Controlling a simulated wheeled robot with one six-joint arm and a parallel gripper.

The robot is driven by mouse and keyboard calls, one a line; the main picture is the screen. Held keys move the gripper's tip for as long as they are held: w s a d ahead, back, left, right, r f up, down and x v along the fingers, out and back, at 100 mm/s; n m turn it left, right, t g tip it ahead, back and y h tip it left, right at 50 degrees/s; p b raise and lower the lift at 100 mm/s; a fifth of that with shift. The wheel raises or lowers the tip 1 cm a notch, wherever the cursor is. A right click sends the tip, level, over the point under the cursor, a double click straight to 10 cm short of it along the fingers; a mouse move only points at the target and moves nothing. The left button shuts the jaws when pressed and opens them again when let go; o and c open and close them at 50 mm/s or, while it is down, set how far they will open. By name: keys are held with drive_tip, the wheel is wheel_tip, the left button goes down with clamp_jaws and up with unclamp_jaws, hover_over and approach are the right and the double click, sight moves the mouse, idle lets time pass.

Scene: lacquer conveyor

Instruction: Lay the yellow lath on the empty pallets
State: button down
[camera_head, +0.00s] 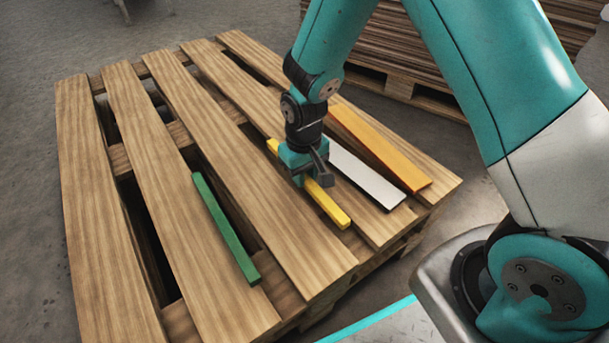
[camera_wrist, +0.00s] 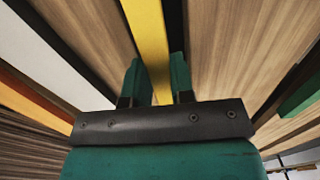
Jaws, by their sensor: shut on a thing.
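The yellow lath (camera_head: 333,210) is a long thin bar above or on the slats of the wooden pallet (camera_head: 140,215). My gripper (camera_head: 307,178) is shut on it near the middle and hides that part. In the wrist view the yellow lath (camera_wrist: 150,45) runs between the two green fingers of my gripper (camera_wrist: 158,78). Whether the lath touches the slats or hangs just above them I cannot tell. The pallet appears to sit on another one, and it carries other laths.
A green lath (camera_head: 226,230) lies to the left on the pallet. A white lath (camera_head: 365,180) and an orange lath (camera_head: 382,148) lie just right of the yellow one. A stack of brown boards (camera_head: 400,50) on a pallet stands behind. Grey floor (camera_head: 30,150) is clear at left.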

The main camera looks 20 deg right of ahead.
drive_tip(key=shift+f, duration=0.1)
drive_tip(key=c, duration=1)
unclamp_jaws()
wheel_tip(320, 180, up, 12)
drive_tip(key=p, duration=0.8)
drive_tip(key=s+a+r+n+y, duration=0.1)
drive_tip(key=s+r, duration=0.6)
drive_tip(key=s+a+r+n+y, duration=0.1)
drive_tip(key=s+a+r+n, duration=0.1)
drive_tip(key=s+r, duration=0.5)
drive_tip(key=s+a+r+n+y, duration=0.1)
drive_tip(key=s+r+y, duration=0.1)
drive_tip(key=s+r, duration=0.4)
drive_tip(key=shift+s+a+r+n, duration=0.2)
drive_tip(key=shift+s+r+n, duration=0.2)
drive_tip(key=shift+s, duration=0.15)
